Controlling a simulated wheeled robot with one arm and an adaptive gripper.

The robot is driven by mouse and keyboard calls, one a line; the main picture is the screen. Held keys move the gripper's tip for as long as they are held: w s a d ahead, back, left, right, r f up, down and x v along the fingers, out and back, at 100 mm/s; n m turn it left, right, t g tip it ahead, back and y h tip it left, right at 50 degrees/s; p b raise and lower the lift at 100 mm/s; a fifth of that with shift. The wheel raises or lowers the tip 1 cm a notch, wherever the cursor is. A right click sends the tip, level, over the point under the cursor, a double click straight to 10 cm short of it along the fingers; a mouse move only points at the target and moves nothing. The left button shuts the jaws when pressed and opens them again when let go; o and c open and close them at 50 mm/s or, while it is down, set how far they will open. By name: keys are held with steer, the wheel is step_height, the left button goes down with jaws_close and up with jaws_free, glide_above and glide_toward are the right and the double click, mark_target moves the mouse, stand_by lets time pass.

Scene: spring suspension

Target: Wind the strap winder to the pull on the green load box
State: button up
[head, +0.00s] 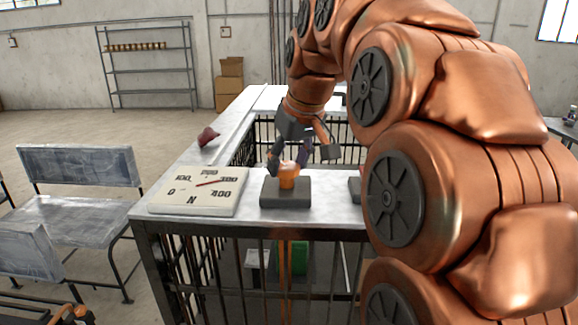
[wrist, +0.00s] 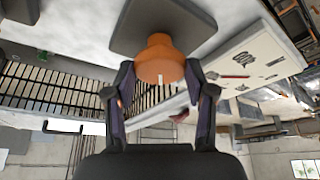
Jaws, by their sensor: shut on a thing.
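The strap winder's orange knob (head: 289,171) stands on a dark grey base (head: 285,193) on the bench top. My gripper (head: 287,163) comes down from above with its fingers around the knob, shut on it. In the wrist view the orange knob (wrist: 160,60) sits between the two finger ends (wrist: 158,88), with a small white mark on it. A cream dial (head: 197,203) marked 0 to 400 N lies left of the winder. Its red needle points right, close to 300. The green load box (head: 294,258) is below the bench behind dark bars, beside a hanging orange strap (head: 285,265). No number on the box is readable.
A dark red object (head: 208,136) lies on the bench's left arm (head: 222,132). Another dark block (head: 354,188) is partly hidden by my arm. A grey bench seat (head: 82,165) stands left. Open floor lies behind it, before a shelf rack (head: 150,67) and cardboard boxes (head: 231,75).

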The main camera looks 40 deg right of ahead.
stand_by(0.3)
steer(key=o, duration=1.2)
steer(key=shift+c, duration=0.2)
steer(key=v, duration=0.7)
steer(key=shift+r, duration=0.25)
steer(key=shift+s, duration=0.1)
